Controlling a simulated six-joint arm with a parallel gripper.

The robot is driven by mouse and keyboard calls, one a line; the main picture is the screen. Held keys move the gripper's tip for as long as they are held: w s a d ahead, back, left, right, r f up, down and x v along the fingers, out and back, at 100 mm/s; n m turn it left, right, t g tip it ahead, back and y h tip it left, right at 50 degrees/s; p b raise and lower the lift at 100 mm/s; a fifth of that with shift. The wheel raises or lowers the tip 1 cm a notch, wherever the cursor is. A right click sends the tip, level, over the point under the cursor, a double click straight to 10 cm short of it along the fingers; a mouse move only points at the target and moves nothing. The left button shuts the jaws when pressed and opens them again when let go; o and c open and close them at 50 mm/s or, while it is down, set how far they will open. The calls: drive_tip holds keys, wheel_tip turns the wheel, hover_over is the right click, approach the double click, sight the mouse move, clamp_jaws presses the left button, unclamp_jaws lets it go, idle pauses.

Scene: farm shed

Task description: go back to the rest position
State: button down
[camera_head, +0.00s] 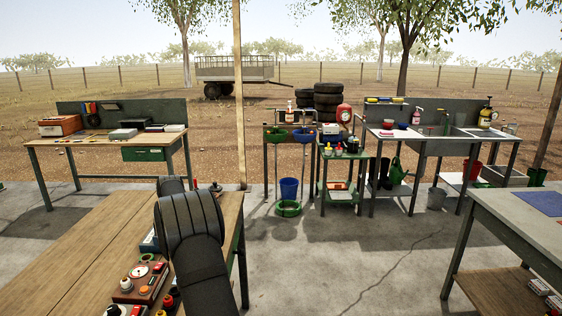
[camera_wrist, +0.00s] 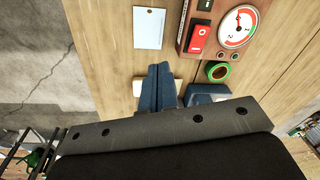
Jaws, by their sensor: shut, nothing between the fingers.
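My gripper (camera_wrist: 160,70) shows in the wrist view as two dark blue-grey fingers pressed together, with nothing between them. It is over the wooden bench top (camera_wrist: 110,30). A pale rectangular plate (camera_wrist: 149,28) lies beyond the fingertips. A red-brown control box with a round gauge (camera_wrist: 237,26) and a red switch (camera_wrist: 200,36) is to their right. In the head view my dark arm rises over the right part of the wooden bench (camera_head: 70,265), and my gripper cannot be made out there.
A green ring (camera_wrist: 217,71) lies near the control box. In the head view the control box (camera_head: 140,282) and several knobs sit close to my arm. A grey table (camera_head: 520,225) stands at right, with open concrete floor (camera_head: 340,265) between. More workbenches (camera_head: 105,138) stand behind.

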drive_tip(key=d+f+m, duration=0.1)
drive_tip(key=d+f, duration=0.1)
drive_tip(key=d, duration=0.2)
drive_tip(key=d+f+m+g, duration=0.1)
drive_tip(key=d+f, duration=0.1)
drive_tip(key=d, duration=0.2)
drive_tip(key=s+d+f+m+g+y, duration=0.1)
drive_tip(key=d+f+m, duration=0.1)
drive_tip(key=d+f, duration=0.1)
drive_tip(key=shift+d, duration=0.85)
drive_tip(key=shift+s+d+f+m, duration=0.2)
drive_tip(key=shift+d+f+m, duration=0.2)
drive_tip(key=shift+d, duration=0.25)
